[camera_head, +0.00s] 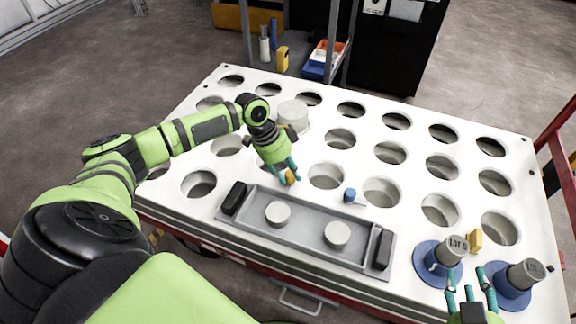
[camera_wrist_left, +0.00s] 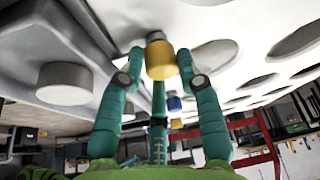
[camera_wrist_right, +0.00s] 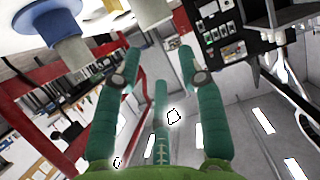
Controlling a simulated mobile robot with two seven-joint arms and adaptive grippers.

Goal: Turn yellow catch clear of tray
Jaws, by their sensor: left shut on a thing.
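The yellow catch (camera_head: 290,177) is at the back edge of the grey tray (camera_head: 308,212), partly hidden by fingers. In the left wrist view the yellow catch (camera_wrist_left: 161,62) is a short cylinder with a grey cap. My left gripper (camera_head: 287,175) is shut on it, with teal fingers on both sides. The tray lies flat on the white table, with two grey discs inside and a black handle at each end. A blue catch (camera_head: 350,195) stands further right along the tray's back edge. My right gripper (camera_head: 471,290) is open and empty near the table's front right.
The white table (camera_head: 290,148) has several round holes. Two grey cylinders, one marked LOT (camera_head: 458,246), stand on blue bases at right, close to my right gripper. A yellow block (camera_head: 475,240) is beside them. A pale cylinder (camera_head: 293,113) stands behind my left gripper.

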